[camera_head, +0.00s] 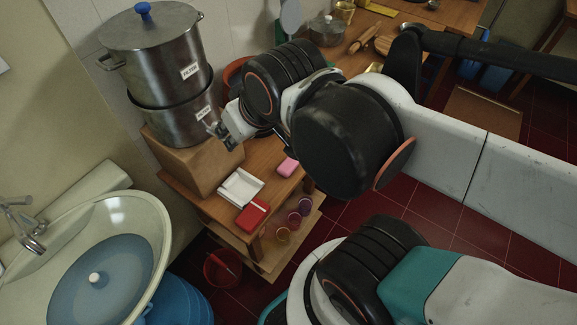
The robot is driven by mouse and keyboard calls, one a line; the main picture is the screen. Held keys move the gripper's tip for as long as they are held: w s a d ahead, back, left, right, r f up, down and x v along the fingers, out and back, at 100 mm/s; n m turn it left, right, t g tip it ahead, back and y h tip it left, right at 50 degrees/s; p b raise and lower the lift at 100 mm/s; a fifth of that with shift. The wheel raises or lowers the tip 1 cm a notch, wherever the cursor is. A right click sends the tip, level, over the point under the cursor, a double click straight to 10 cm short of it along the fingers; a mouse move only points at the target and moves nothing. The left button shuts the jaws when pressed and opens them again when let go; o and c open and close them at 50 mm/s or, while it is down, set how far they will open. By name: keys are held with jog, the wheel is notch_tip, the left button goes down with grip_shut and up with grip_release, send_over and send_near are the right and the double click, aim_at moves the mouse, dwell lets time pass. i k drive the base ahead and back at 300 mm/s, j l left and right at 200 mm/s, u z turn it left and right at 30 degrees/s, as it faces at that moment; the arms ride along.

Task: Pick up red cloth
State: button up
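A small red folded piece (252,213), which looks like the red cloth, lies at the front edge of the wooden table (224,213). A white item (240,187) lies right behind it, and a pink item (288,167) lies further back to the right. My gripper (217,134) is up in front of the steel pots, above and behind the red piece and well apart from it. Nothing is visibly held. The fingers are small and dark here, so their opening is unclear.
Two stacked steel pots (165,60) stand on a wooden block (190,160) at the table's left. A sink (150,215) is at lower left, and a red bucket (222,268) is on the floor. Small jars (283,234) stand on the low shelf. My arm covers the right middle.

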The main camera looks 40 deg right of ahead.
aim_at(251, 218)
jog(key=z, duration=0.25)
jog(key=k+j+z, duration=0.25)
jog(key=j+z, duration=0.2)
jog(key=k+j+z, duration=0.25)
jog(key=z, duration=0.15)
jog(key=k+j+z, duration=0.1)
jog(key=k+j, duration=0.4)
jog(key=k+j+z, duration=0.1)
jog(key=k+j, duration=0.3)
jog(key=k, duration=0.25)
